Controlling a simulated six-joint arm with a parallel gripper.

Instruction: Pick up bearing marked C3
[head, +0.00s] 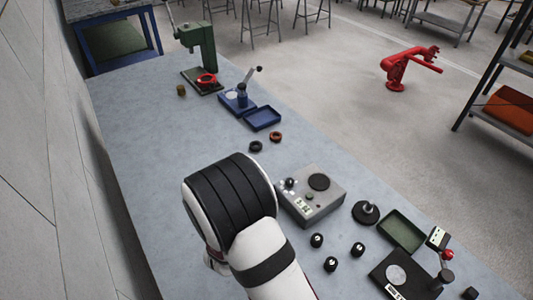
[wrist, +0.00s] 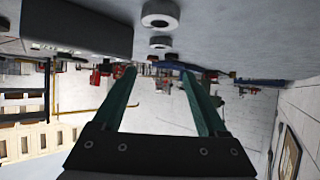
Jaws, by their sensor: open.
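Two small rings lie on the grey table in the head view, one black (head: 255,150) and one brown-orange (head: 276,140). The rings show above the fingertips in the wrist view. In the head view my white and black arm hides the gripper.
A grey box with a round black plate (head: 318,182) stands right of my arm. Several small black knobs (head: 330,264), a green tray (head: 401,232) and a black-based device stand at the front right. A blue tray (head: 263,118) and green press (head: 200,45) stand farther back. The table's left side is mostly clear.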

